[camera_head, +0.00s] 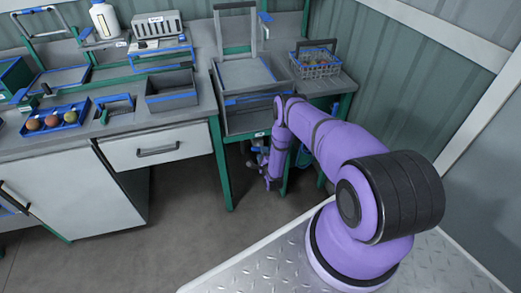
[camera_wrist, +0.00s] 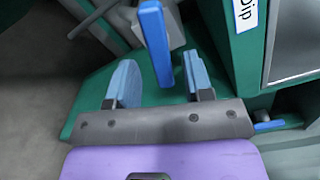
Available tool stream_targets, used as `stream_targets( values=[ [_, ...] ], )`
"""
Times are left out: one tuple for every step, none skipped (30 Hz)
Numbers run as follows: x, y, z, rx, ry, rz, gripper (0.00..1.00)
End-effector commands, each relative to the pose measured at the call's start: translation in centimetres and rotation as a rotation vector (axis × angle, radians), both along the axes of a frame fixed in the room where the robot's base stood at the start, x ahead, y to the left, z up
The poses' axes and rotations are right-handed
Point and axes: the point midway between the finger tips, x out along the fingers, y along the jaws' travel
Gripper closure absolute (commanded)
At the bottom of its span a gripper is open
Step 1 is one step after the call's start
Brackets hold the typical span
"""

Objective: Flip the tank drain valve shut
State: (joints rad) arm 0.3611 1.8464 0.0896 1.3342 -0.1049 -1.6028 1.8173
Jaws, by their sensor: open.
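In the wrist view, a flat blue lever (camera_wrist: 155,42) stands upright in the picture, joined near a grey fitting (camera_wrist: 177,28); it looks like the drain valve's handle. My gripper (camera_wrist: 159,65) is open, with one pale blue finger on each side of the lever's lower end. I see no clear contact, and cannot tell how deep the lever sits between the fingers. In the head view my gripper (camera_head: 272,183) is low under the grey tank (camera_head: 245,121) at the bench end. The arm hides most of the valve there.
A green panel (camera_wrist: 85,115) lies behind the fingers, and a green frame with a "Dip" label (camera_wrist: 246,14) stands close on the right. In the head view a green bench leg (camera_head: 222,175) is just left of my gripper. A wire basket (camera_head: 316,66) stands above right.

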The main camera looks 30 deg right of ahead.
Motion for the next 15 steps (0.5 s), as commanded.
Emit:
stream_targets(
  values=[
    [0.8,-0.2,0.0,0.000,-0.002,0.002,0.53],
    [1.2,-0.3,0.0,0.000,-0.002,0.002,0.53],
    [1.7,-0.5,0.0,0.000,-0.001,0.001,0.53],
    [2.0,-0.6,0.0,0.000,0.000,0.001,0.53],
    [2.3,-0.7,0.0,0.000,0.000,0.001,0.53],
    [2.7,-0.8,0.0,-0.001,0.000,0.001,0.53],
    [2.9,-0.8,0.0,-0.001,0.000,0.000,0.53],
    [3.0,-0.9,0.0,-0.001,0.001,0.000,0.53],
    [3.2,-0.9,0.0,-0.001,0.001,0.000,0.53],
    [3.3,-1.0,0.0,-0.001,0.001,0.000,0.53],
    [3.4,-1.0,0.0,-0.001,0.000,0.000,0.53],
    [3.5,-1.0,0.0,-0.001,0.000,0.000,0.53],
    [3.5,-1.0,0.0,-0.001,0.001,0.000,0.53],
    [3.6,-1.0,0.0,-0.001,0.001,0.000,0.53],
    [3.6,-1.0,0.0,-0.001,0.001,0.000,0.53]
  ],
)
